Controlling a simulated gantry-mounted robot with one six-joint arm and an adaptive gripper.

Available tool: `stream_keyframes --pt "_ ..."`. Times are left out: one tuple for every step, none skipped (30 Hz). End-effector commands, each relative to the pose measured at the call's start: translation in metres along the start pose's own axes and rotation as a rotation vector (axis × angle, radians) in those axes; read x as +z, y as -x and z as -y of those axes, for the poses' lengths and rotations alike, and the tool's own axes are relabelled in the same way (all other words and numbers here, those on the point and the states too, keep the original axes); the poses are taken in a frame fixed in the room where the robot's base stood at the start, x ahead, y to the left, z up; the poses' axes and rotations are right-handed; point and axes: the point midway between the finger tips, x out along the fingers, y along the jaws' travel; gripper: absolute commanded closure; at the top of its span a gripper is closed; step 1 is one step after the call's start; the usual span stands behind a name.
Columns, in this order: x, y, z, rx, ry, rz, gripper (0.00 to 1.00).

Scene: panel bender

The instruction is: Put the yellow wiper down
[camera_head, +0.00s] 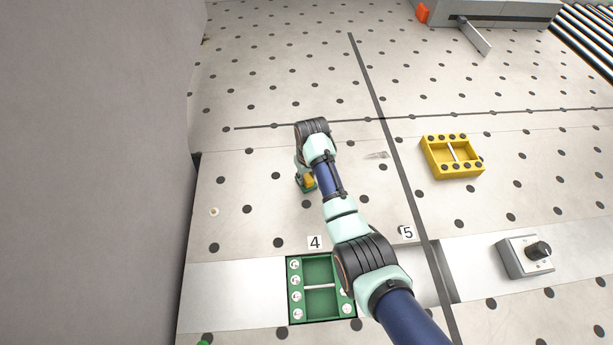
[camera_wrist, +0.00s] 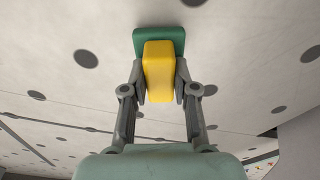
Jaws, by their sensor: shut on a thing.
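The yellow wiper (camera_wrist: 158,68) has a yellow block handle and a green pad (camera_wrist: 158,37) at its far end. In the wrist view my gripper (camera_wrist: 160,88) has one finger on each side of the yellow handle and is shut on it. In the head view the wiper (camera_head: 308,182) shows small below my wrist, left of the arm, over the pale dotted table. I cannot tell whether the green pad touches the table. My gripper's fingers are mostly hidden there by my wrist.
A green tray (camera_head: 290,290) stands by label 4 (camera_head: 315,243), partly behind my arm. A yellow tray (camera_head: 479,167) is to the right. A knob box (camera_head: 523,257) is at the lower right. A grey wall (camera_head: 95,170) bounds the left. The table around the wiper is mostly clear.

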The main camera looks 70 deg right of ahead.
Motion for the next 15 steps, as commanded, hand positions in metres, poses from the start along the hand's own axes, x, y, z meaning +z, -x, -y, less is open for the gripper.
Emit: stream_keyframes --pt "0.0003 -0.0029 0.0000 0.000 0.000 0.000 1.00" --pt "0.0002 -0.0032 0.0000 0.000 0.000 0.000 1.00" --pt "0.0000 -0.0029 -0.0001 0.000 0.000 -0.001 1.00" --pt "0.0000 -0.0027 -0.0001 0.000 0.000 -0.001 1.00" --pt "-0.0001 -0.0026 -0.0001 0.000 0.000 -0.001 1.00" --pt "-0.0001 -0.0025 -0.0001 0.000 0.000 -0.001 1.00" --pt "-0.0001 -0.0025 -0.0001 0.000 0.000 -0.001 1.00" --pt "0.0000 -0.0028 -0.0001 0.000 0.000 -0.001 1.00" --pt "0.0002 -0.0040 0.0000 0.000 0.000 -0.001 1.00" --pt "0.0003 -0.0051 -0.0001 0.000 0.000 -0.001 1.00" --pt "0.0004 -0.0061 -0.0001 0.000 0.000 -0.001 1.00" --pt "0.0002 -0.0054 -0.0001 0.000 0.000 -0.001 0.67" --pt "0.0002 -0.0053 -0.0001 0.000 0.000 -0.001 0.62" --pt "0.0002 -0.0052 -0.0001 0.000 0.000 -0.001 0.57" --pt "0.0002 -0.0052 -0.0001 0.000 0.000 -0.001 0.50"
